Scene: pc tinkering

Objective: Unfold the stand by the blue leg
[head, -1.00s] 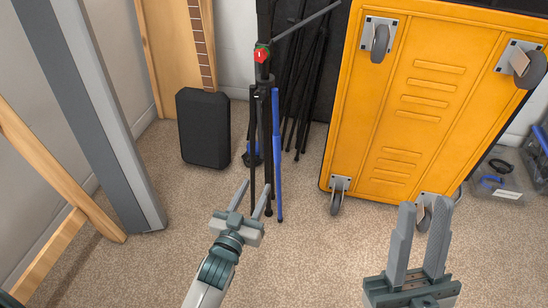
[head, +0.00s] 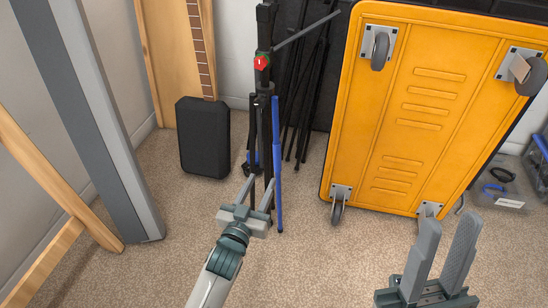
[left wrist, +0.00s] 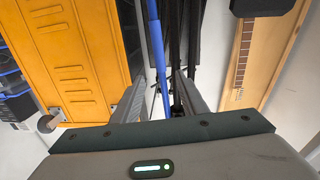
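The black folded stand (head: 264,115), with a red knob near its top, stands upright on the carpet. Its blue leg (head: 277,165) hangs nearly vertical along the right side of the black legs in the head view. My left gripper (head: 261,181) is open at the lower part of the legs, its right finger just left of the blue leg. In the left wrist view the blue leg (left wrist: 156,45) and black legs run down towards the gap between my fingers (left wrist: 160,92); contact cannot be told. My right gripper (head: 448,235) is open and empty, away from the stand.
An orange wheeled cabinet (head: 400,190) stands tilted at the right. A black box (head: 203,140) and a guitar neck (head: 200,50) are at the left back. More black stands (head: 305,95) lean behind.

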